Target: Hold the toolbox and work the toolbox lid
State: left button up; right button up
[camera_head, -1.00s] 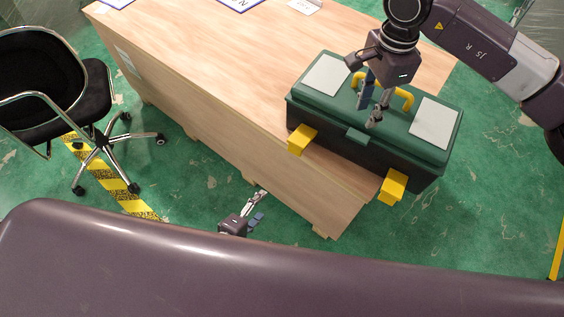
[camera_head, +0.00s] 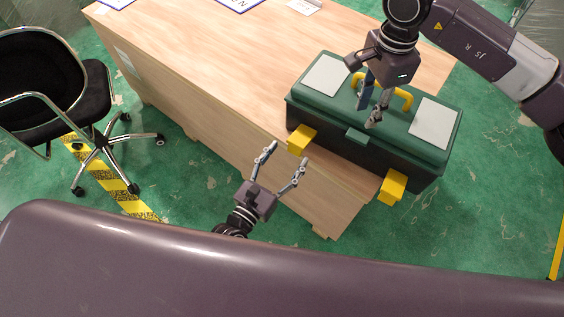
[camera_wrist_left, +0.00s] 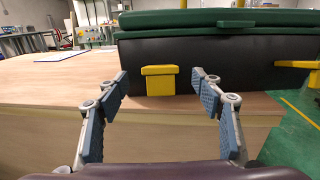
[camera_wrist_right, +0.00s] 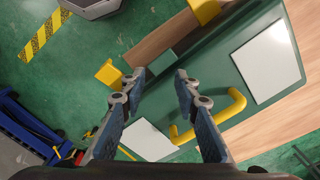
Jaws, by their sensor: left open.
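The toolbox (camera_head: 330,150) has a black body and a green lid (camera_head: 318,102), which looks shut. It stands on the wooden crate's right end. Two yellow blocks (camera_head: 301,138) (camera_head: 393,187) stick out from its front, and a yellow handle (camera_head: 405,98) is on the lid. My left gripper (camera_head: 288,153) is open and empty in front of the left yellow block, which shows between and beyond its fingers in the left wrist view (camera_wrist_left: 160,80). My right gripper (camera_head: 371,98) is over the lid by the handle, fingers apart with nothing seen held; the right wrist view shows the gap (camera_wrist_right: 160,78).
The wooden crate (camera_head: 200,75) has a bare top left of the toolbox, with papers at its far edge. A black office chair (camera_head: 60,95) stands on the green floor at left. My own body fills the bottom of the head view.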

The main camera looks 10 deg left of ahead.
aim_at(294, 147)
pick_arm(q)
jog(key=x, duration=0.5)
jog(key=shift+w+d, duration=0.15)
jog(key=shift+w, duration=0.15)
jog(key=shift+c, duration=0.4)
grip_shut()
jog(key=shift+f, duration=0.1)
dwell(0.6)
